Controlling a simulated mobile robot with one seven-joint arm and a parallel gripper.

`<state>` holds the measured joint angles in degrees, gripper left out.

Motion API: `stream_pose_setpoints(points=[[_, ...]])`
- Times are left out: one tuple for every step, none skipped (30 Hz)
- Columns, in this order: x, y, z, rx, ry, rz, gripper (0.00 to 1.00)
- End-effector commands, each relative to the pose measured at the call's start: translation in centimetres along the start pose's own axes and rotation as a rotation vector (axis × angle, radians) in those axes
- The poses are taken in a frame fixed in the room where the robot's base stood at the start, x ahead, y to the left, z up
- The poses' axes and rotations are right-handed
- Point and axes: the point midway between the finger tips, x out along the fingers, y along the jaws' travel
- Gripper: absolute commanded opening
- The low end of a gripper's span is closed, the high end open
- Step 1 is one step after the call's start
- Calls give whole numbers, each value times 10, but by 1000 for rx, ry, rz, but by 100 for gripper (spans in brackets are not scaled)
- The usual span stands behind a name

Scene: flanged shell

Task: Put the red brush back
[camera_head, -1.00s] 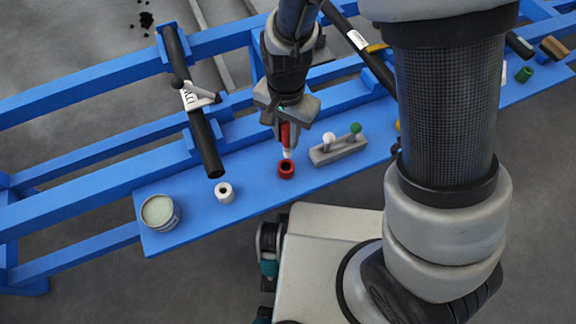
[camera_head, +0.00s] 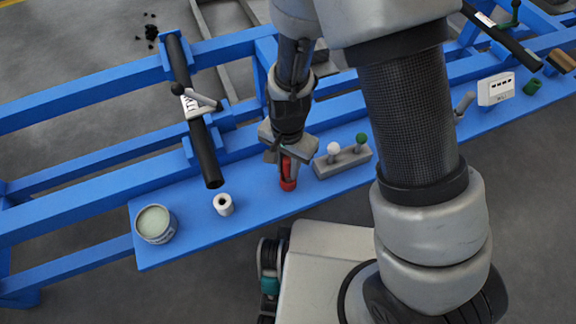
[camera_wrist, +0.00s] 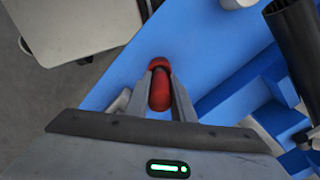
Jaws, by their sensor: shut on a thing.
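The red brush (camera_head: 286,165) is upright between the fingers of my gripper (camera_head: 288,174), which is shut on it. Its lower end is at the red cup (camera_head: 289,185) on the blue bench, and its pale tip is hidden, seemingly inside the cup. In the wrist view the rounded red handle (camera_wrist: 160,93) sits between the two fingers, with the red cup (camera_wrist: 159,63) just beyond it. The fingers hide part of the cup, so I cannot tell how deep the brush sits.
A grey block (camera_head: 342,162) with a white and a green knob stands close right of the gripper. A white cup (camera_head: 223,204) and a tin (camera_head: 155,224) stand to the left. A black tube (camera_head: 205,155) overhangs the bench (camera_head: 255,205). Bare bench lies between the cups.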

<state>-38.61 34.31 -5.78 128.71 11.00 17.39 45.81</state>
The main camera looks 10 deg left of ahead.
Motion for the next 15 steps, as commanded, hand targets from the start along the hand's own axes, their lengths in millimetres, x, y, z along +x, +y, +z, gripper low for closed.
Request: stream_pose_setpoints(points=[[1,0,0,0,0,0,0],[2,0,0,0,0,0,0],[4,0,0,0,0,0,0],[5,0,0,0,0,0,0],[3,0,0,0,0,0,27],[3,0,0,0,0,0,34],[3,0,0,0,0,0,39],[3,0,0,0,0,0,41],[3,0,0,0,0,0,41],[3,0,0,0,0,0,41],[3,0,0,0,0,0,41],[3,0,0,0,0,0,41],[3,0,0,0,0,0,41],[3,0,0,0,0,0,41],[3,0,0,0,0,0,41]])
